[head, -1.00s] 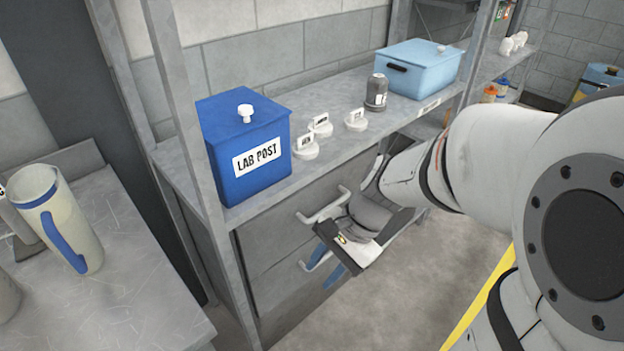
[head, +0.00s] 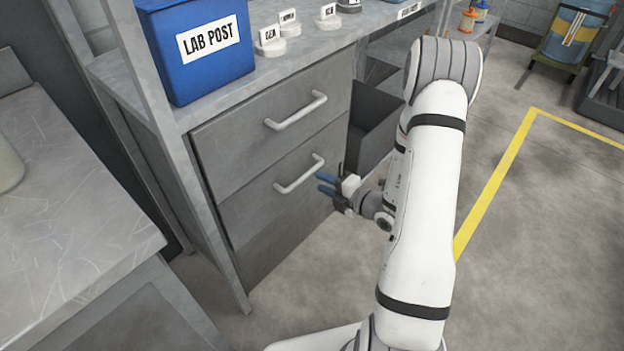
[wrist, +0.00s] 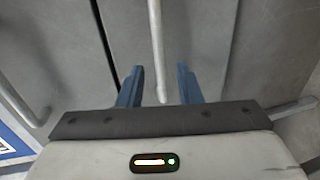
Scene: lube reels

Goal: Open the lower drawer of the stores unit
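The stores unit is grey with two drawer fronts. The upper drawer (head: 262,133) and the lower drawer (head: 248,202) both look shut, each with a pale bar handle. My gripper (head: 326,184) has blue fingers and is level with the lower handle (head: 292,178), close to its right end. In the wrist view my gripper (wrist: 158,88) is open, and the lower handle (wrist: 156,45) runs between the two fingers. Contact between fingers and handle cannot be told. The upper handle (wrist: 22,105) shows at the left of the wrist view.
A blue LAB POST box (head: 200,75) and small labelled white stands (head: 270,42) are on the unit's top. A dark open box-like compartment (head: 374,130) is right of the drawers. A grey bench (head: 70,200) is at left. The floor in front (head: 300,285) is clear.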

